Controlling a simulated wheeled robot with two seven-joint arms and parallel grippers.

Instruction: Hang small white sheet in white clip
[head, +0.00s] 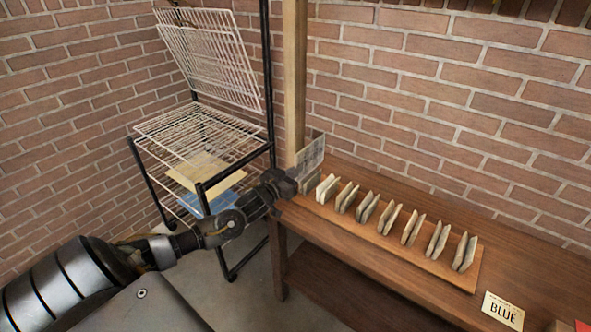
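My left gripper (291,181) reaches in from the left to the near left end of a wooden board. A pale, thin, see-through-looking sheet (312,154) stands upright at its fingertips, and the fingers appear shut on its lower edge. The fingertips themselves are small and partly hidden. The leftmost clip (327,188), the palest in a row of several clips on the board (385,240), is just right of the gripper and sheet. I cannot tell whether the sheet touches it. My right gripper is not in view.
A wire drying rack (200,138) stands at the left, with a cream sheet (205,172) and a blue sheet (207,203) on lower shelves. A wooden post (294,80) rises behind the gripper. A card reading BLUE (503,311) lies on the table (520,270).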

